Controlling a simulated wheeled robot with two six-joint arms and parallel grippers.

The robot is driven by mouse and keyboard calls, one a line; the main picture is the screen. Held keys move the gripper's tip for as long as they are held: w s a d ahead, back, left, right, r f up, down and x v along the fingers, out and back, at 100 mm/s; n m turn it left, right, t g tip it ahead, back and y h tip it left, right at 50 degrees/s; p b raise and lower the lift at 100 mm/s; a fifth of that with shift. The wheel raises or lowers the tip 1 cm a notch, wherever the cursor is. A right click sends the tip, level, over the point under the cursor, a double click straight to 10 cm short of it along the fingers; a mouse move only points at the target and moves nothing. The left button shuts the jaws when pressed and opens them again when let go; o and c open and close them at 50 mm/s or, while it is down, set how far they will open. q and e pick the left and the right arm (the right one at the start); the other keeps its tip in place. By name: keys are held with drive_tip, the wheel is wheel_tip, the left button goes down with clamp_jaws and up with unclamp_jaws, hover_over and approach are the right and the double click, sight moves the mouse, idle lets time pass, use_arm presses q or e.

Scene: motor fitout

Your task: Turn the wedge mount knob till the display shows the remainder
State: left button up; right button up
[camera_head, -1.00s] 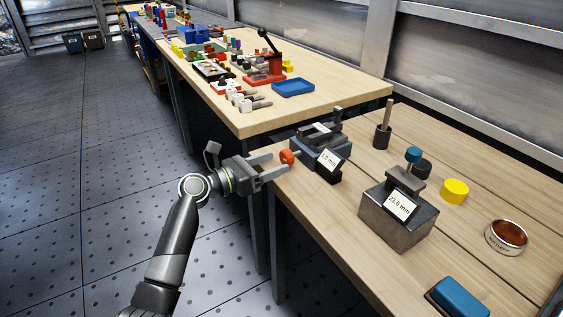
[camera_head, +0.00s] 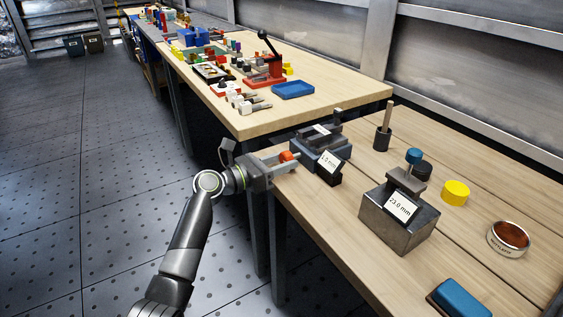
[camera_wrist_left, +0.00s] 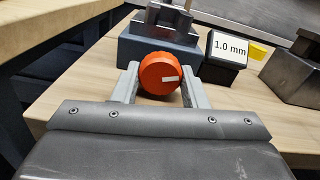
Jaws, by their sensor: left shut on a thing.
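The wedge mount (camera_head: 321,147) is a dark grey block at the left edge of the near table. Its orange round knob (camera_wrist_left: 160,74) has a white mark and faces my left gripper. My left gripper (camera_head: 284,163) is shut on the knob, one finger on each side of it. The mount's display (camera_head: 329,161) reads 1.0 mm, and it also shows in the left wrist view (camera_wrist_left: 230,47). A second metal block (camera_head: 398,222) with a blue knob on top (camera_head: 414,155) carries a label (camera_head: 400,206) reading 23.0 mm. My right gripper is not in view.
A yellow round piece (camera_head: 454,192), a ring (camera_head: 508,237) with lettering, a blue block (camera_head: 459,298) and a dark holder with a wooden handle (camera_head: 384,130) stand on the near table. The far table (camera_head: 350,92) holds a blue tray (camera_head: 293,89) and a red press (camera_head: 268,68).

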use_arm(q)
drive_tip(key=shift+m, duration=0.4)
drive_tip(key=shift+m+p, duration=0.3)
drive_tip(key=shift+m, duration=1.5)
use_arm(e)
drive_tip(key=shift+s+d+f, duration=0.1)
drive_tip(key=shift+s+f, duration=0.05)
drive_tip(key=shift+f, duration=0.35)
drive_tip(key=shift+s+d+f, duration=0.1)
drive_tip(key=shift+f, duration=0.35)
use_arm(q)
drive_tip(key=o, duration=1)
